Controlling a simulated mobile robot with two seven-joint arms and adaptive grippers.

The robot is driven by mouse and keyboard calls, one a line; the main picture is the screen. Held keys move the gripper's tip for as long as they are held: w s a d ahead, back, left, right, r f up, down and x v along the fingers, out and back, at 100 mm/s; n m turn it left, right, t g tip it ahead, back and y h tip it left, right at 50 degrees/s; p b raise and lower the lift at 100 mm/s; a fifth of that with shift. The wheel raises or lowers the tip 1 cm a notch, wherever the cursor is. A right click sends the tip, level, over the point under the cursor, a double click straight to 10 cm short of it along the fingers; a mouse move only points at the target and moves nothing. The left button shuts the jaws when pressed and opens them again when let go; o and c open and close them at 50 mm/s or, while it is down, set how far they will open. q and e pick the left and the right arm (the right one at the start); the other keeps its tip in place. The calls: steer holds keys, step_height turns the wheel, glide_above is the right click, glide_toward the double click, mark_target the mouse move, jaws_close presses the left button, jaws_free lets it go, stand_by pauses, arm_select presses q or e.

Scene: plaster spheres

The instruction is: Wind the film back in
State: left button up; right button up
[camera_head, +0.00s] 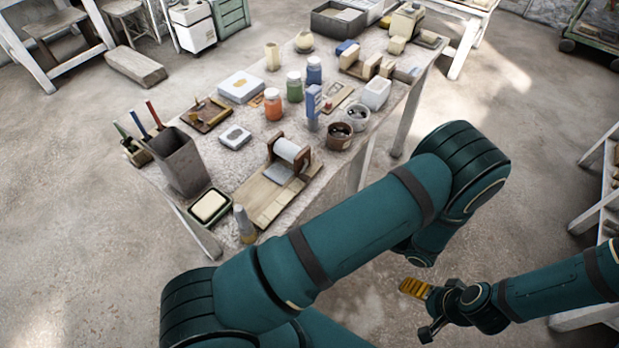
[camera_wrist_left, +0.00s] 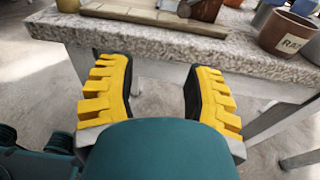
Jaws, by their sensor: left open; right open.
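A pale roll of film (camera_head: 293,149) sits between wooden end brackets on the table in the head view. A greyish sheet (camera_head: 279,174) lies below its front on the wooden base board (camera_head: 262,197). I cannot tell how much film is pulled out. The left wrist view shows a wooden board edge (camera_wrist_left: 150,17) on the table, with the roll out of frame. My left gripper (camera_wrist_left: 157,75) is open and empty in front of the table edge; in the head view it is hidden behind my arm. My right gripper (camera_head: 420,305) is open and empty, low at the right, away from the table.
A brown pot (camera_head: 339,136) stands right of the roll; it also shows in the left wrist view (camera_wrist_left: 287,33). A grey conical piece (camera_head: 244,224) and a soap-like block in a dish (camera_head: 209,206) stand near the front. Jars and boxes crowd the table behind.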

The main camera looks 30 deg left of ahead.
mark_target(309, 178)
arm_select(q)
steer(key=shift+m+t+y, duration=0.3)
steer(key=shift+t+y, duration=0.4)
steer(key=w+a, duration=0.1)
steer(key=a, duration=0.3)
steer(key=w+a+r, duration=0.1)
steer(key=a, duration=0.3)
steer(key=w+a+r, duration=0.1)
steer(key=a, duration=0.3)
steer(key=shift+a+r+b, duration=0.1)
steer(key=shift+a+b, duration=0.2)
steer(key=shift+b, duration=0.05)
jaws_close()
